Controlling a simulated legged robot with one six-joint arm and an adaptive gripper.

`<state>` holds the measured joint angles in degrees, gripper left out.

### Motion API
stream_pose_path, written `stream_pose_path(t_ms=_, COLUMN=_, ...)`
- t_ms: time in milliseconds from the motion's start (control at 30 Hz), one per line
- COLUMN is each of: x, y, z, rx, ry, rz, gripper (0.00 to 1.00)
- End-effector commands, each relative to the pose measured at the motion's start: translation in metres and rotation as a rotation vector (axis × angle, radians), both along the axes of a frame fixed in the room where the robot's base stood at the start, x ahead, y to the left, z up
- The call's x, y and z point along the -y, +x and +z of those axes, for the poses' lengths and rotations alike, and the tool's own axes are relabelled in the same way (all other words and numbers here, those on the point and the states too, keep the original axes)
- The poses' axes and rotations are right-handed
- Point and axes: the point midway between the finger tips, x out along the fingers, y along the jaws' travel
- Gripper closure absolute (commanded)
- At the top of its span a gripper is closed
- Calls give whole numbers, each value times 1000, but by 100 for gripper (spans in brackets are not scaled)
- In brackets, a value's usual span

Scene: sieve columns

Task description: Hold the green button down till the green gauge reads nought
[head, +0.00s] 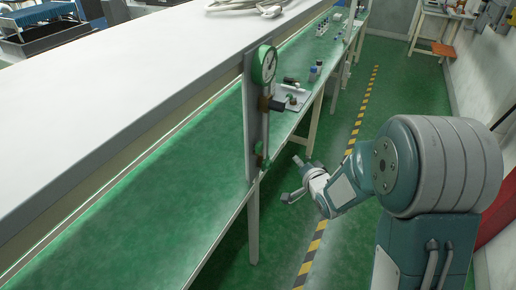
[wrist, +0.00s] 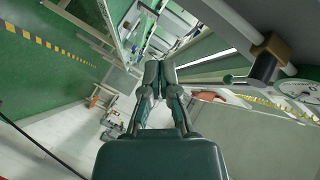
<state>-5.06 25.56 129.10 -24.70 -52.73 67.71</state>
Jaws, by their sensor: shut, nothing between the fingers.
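The green gauge (head: 267,64), a round white dial with a green rim, is mounted at the top of an upright grey panel at the bench edge. Its reading is too small to make out. A small green part that looks like the green button (head: 262,149) is low on the same panel. My gripper (head: 288,197) is in front of the bench edge, to the right of and below the button, apart from the panel. In the wrist view my gripper (wrist: 160,68) has its fingers together and empty.
A dark fitting (head: 270,104) juts from the panel between gauge and button. A tray with small items (head: 292,98) and several bottles (head: 316,70) stand on the green bench top (head: 150,175) behind. The floor aisle with its striped line (head: 350,145) is clear.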

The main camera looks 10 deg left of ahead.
Motion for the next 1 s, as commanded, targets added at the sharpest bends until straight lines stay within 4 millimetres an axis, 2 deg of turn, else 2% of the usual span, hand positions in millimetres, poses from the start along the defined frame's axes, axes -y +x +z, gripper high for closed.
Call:
stream_pose_path(t_ms=467, x=-6, y=2, z=-3, rx=4, ry=21, rz=8, gripper=100)
stream_pose_path(t_ms=1000, x=-66, y=22, z=-3, rx=4, ry=20, rz=10, gripper=100)
